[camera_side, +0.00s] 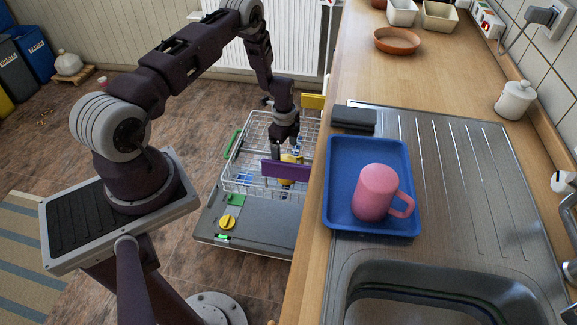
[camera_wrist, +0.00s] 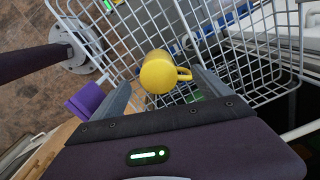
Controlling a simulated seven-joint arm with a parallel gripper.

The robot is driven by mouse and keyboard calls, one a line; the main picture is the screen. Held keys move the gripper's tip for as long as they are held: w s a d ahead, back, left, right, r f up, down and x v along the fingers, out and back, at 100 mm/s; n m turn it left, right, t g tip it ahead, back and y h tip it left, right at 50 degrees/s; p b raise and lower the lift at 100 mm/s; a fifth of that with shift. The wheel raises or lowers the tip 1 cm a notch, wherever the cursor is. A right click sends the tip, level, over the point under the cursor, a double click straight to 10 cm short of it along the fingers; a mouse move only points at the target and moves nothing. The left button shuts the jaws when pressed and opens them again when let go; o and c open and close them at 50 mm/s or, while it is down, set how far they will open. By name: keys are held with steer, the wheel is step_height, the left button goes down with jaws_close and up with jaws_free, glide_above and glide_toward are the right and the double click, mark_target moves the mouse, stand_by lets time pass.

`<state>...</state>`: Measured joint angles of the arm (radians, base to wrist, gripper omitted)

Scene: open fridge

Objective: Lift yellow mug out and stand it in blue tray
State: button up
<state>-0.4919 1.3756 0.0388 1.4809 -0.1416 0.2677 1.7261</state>
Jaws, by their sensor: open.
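The yellow mug (camera_wrist: 158,74) is in the wire rack (camera_wrist: 240,90) of a pulled-out dishwasher, its handle to the right in the wrist view. In the side view only small yellow parts of the mug (camera_side: 291,158) show past my gripper and a purple panel. My gripper (camera_side: 286,148) is over the rack, pointing down. In the wrist view my gripper (camera_wrist: 164,88) is open, with the mug between or just beyond its fingers; I see no clear contact. The blue tray (camera_side: 333,185) lies on the counter beside the sink, with a pink mug (camera_side: 377,193) standing in it.
A purple panel (camera_side: 285,170) stands at the rack's near side, close to my gripper; a yellow piece (camera_side: 313,101) is at the far side. The counter edge (camera_side: 312,190) rises right of the rack. A dark grey block (camera_side: 353,119) lies behind the tray.

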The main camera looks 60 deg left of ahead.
steer(key=f, duration=1)
steer(key=shift+d+f, duration=0.15)
steer(key=shift+d, duration=0.2)
steer(key=c, duration=1.7)
step_height(320, 180, up, 10)
steer(key=shift+r, duration=0.1)
steer(key=shift+c, duration=0.2)
step_height(320, 180, up, 39)
steer(key=w+d+m, duration=0.2)
steer(key=d+m, duration=0.7)
steer(key=d, duration=2.1)
step_height(320, 180, down, 5)
steer(key=shift+s, duration=0.15)
